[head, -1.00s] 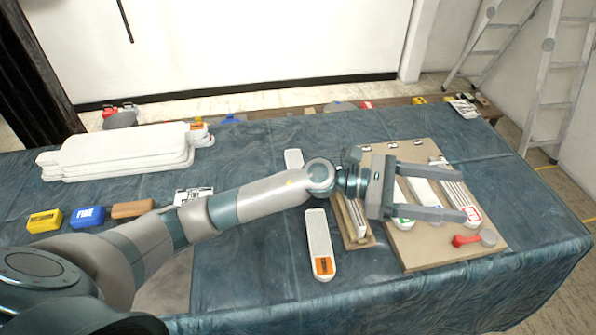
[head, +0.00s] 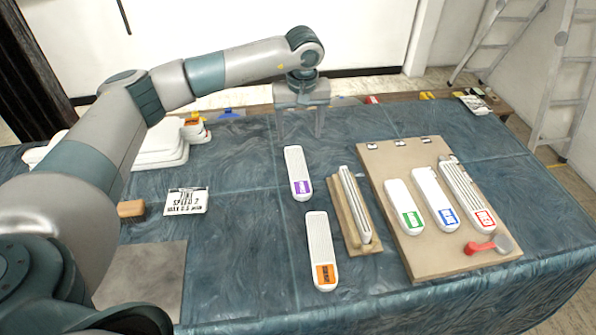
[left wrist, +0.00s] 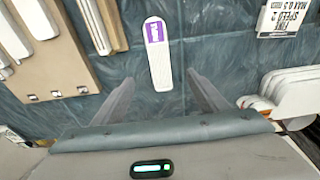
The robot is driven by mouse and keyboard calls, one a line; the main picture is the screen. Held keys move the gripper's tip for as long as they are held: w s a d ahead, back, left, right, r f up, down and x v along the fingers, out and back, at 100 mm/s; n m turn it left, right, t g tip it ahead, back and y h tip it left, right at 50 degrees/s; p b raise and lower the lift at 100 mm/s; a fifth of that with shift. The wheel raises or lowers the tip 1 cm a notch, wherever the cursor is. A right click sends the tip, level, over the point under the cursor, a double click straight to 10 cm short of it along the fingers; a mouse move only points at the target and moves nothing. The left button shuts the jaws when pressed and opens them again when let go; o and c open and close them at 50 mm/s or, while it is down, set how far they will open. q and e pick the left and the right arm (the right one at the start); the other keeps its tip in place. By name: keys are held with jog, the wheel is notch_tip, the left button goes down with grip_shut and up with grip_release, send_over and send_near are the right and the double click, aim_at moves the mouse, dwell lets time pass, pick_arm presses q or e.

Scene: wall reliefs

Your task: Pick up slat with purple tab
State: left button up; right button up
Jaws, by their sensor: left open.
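The slat with the purple tab (head: 298,172) lies flat on the blue cloth, left of the wooden holder. It is white with a ribbed face, and its purple tab is at the near end. It also shows in the left wrist view (left wrist: 157,52), ahead of and between the fingers. My left gripper (head: 301,132) is open and empty, pointing down above the cloth just beyond the slat's far end. In the left wrist view its two fingers (left wrist: 205,92) stand apart with only cloth between them. My right gripper does not show.
A slat with an orange tab (head: 320,250) lies nearer. A wooden holder (head: 347,222) bears a narrow slat. A board (head: 400,255) carries green, blue and red tabbed slats and a red-handled tool (head: 482,246). A sign (head: 187,201) and stacked white pieces (head: 160,150) are left.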

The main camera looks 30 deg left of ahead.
pick_arm(q)
jog(key=p, duration=0.4)
send_over(299, 174)
notch_tip(299, 174, down, 11)
jog(key=shift+s+r, duration=0.1)
jog(key=shift+r, duration=0.05)
jog(key=shift+f, duration=0.75)
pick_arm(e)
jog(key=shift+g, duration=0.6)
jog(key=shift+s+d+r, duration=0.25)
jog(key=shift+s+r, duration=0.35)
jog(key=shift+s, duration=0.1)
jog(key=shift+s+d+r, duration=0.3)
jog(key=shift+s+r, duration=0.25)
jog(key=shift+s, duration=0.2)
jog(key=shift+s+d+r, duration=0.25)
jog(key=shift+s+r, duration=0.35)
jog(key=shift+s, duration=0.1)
pick_arm(q)
jog(key=shift+p, duration=0.35)
